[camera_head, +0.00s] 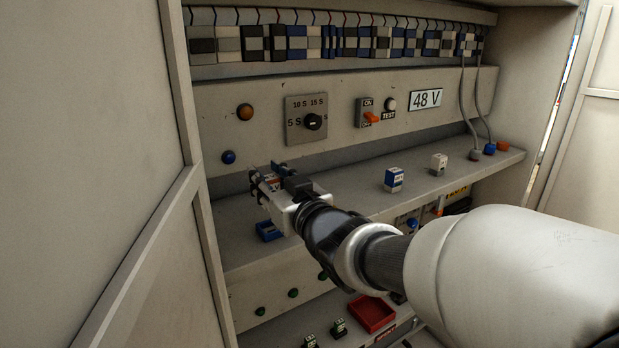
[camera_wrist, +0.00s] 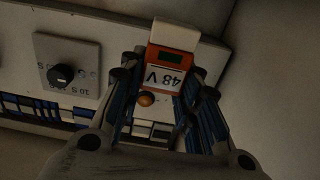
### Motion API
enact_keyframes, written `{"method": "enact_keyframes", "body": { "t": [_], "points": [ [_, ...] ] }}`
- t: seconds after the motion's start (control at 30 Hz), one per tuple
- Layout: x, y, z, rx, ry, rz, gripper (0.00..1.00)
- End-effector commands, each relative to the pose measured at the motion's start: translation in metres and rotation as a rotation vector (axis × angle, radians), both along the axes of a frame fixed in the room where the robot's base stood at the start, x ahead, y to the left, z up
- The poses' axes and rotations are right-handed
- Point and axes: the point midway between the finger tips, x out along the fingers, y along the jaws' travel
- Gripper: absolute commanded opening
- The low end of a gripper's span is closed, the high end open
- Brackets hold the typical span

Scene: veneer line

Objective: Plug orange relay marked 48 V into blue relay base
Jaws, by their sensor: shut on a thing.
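The orange relay marked 48 V (camera_wrist: 168,72) sits between my fingers in the wrist view, with its label upside down and a white part at its far end. My gripper (camera_wrist: 165,85) is shut on it. In the head view my gripper (camera_head: 272,182) is above the left part of the shelf, and it mostly hides the relay. A blue socket-like block, which looks like the blue relay base (camera_head: 267,232), sits on the shelf's front left, below my gripper and apart from it.
A blue-and-white relay (camera_head: 394,180) and a white one (camera_head: 438,164) stand on the shelf (camera_head: 345,188) to the right. Behind is a panel with a dial (camera_head: 313,122), a switch (camera_head: 369,117) and a 48 V sign (camera_head: 425,99). A red tray (camera_head: 371,313) lies below.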

Motion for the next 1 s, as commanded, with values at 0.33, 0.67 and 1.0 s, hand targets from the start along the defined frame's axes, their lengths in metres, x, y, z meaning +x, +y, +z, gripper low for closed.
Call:
{"method": "enact_keyframes", "body": {
  "t": [0.33, 0.67, 1.0],
  "points": [
    [0.000, 0.000, -0.035, 0.001, -0.001, 0.000, 0.06],
    [0.000, 0.000, -0.037, 0.001, -0.001, 0.000, 0.06],
    [0.000, 0.000, -0.037, 0.001, -0.001, 0.000, 0.06]
  ]
}}
